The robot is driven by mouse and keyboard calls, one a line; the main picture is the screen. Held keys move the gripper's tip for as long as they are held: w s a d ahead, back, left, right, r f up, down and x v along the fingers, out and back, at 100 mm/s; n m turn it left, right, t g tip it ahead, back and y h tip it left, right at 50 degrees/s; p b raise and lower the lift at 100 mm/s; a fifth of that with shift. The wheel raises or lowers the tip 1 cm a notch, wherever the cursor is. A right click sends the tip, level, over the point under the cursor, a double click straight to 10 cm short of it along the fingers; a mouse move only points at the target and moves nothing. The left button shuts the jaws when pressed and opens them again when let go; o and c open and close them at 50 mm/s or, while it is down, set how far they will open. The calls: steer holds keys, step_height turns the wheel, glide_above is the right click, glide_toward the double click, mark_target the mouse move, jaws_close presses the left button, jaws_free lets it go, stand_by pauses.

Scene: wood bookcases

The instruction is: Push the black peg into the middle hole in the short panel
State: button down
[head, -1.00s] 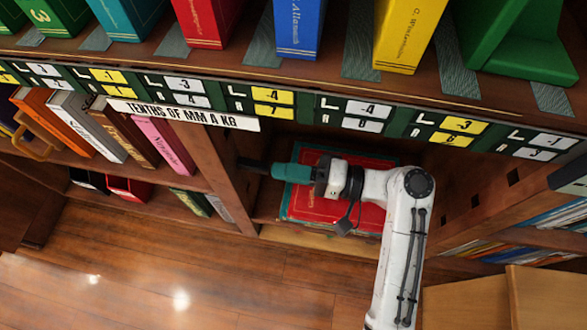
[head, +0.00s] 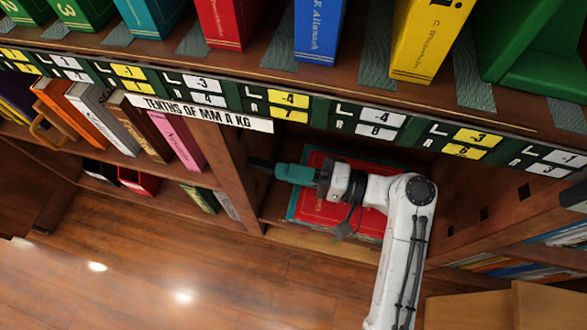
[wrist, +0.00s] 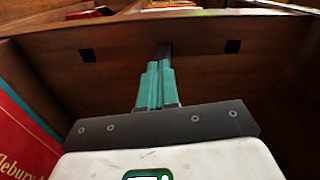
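My gripper (head: 279,170) has teal fingers shut on the black peg (head: 261,164), which points left at the short panel (head: 228,165). In the wrist view the fingers (wrist: 160,68) hold the dark peg (wrist: 164,50) straight ahead, its far end at the panel (wrist: 125,50). Two square holes show in that panel, a left hole (wrist: 87,55) and a right hole (wrist: 232,46). The peg lies between them and covers the spot where the middle hole would be. I cannot tell how deep the tip is.
A red book with a teal border (head: 335,205) lies beneath my gripper and shows at the left of the wrist view (wrist: 22,140). A right-hand panel (head: 500,200) also has holes. The upper shelf (head: 380,92) with labels is close above my arm. Floor (head: 150,270) is open at front left.

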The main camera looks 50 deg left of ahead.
steer(key=p+v, duration=0.2)
steer(key=v, duration=0.8)
steer(key=shift+p, duration=0.35)
steer(key=shift+s, duration=0.1)
